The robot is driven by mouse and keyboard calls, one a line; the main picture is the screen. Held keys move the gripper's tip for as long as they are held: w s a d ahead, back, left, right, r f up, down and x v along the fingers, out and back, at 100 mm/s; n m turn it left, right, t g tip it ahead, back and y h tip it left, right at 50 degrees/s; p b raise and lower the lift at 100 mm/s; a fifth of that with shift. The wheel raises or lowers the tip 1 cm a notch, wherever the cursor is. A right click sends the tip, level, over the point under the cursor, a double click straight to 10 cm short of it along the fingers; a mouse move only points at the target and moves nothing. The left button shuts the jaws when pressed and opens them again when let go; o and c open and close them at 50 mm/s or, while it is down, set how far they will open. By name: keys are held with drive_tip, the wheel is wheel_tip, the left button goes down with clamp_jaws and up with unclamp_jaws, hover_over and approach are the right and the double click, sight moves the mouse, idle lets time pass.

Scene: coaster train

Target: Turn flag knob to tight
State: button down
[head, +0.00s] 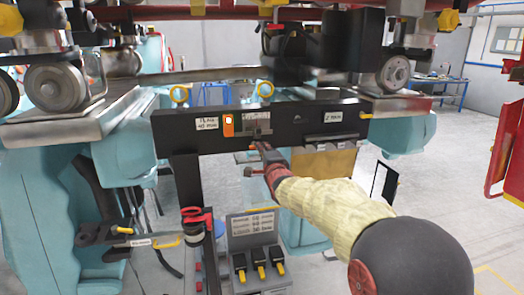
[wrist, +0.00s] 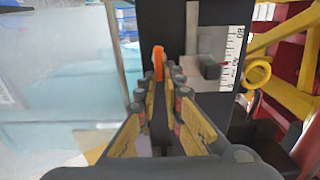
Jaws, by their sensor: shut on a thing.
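My gripper (head: 260,146) reaches up to the front of the black crossbar, just below a small grey scale plate. In the wrist view, its two yellow-sided fingers (wrist: 165,80) are closed with a narrow gap. An orange upright tab, which I take for the flag knob (wrist: 158,62), shows between and just beyond the fingertips. What lies deep between the pads is mostly hidden by the fingers. In the head view, an orange plate with a white centre (head: 229,125) is on the crossbar, left of my fingertips. I cannot read a tight mark.
The black crossbar (head: 185,133) carries white labels and the scale plate (head: 251,118). In the wrist view, a dark block (wrist: 210,68) sits beside the scale, with a yellow ring (wrist: 256,75) farther right. A grey switch box (head: 252,238) and red-handled tool (head: 193,214) are below.

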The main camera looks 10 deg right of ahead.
drive_tip(key=c, duration=1.9)
unclamp_jaws()
drive_tip(key=shift+f, duration=0.1)
drive_tip(key=shift+s, duration=0.1)
drive_tip(key=s, duration=1.1)
drive_tip(key=shift+s, duration=0.4)
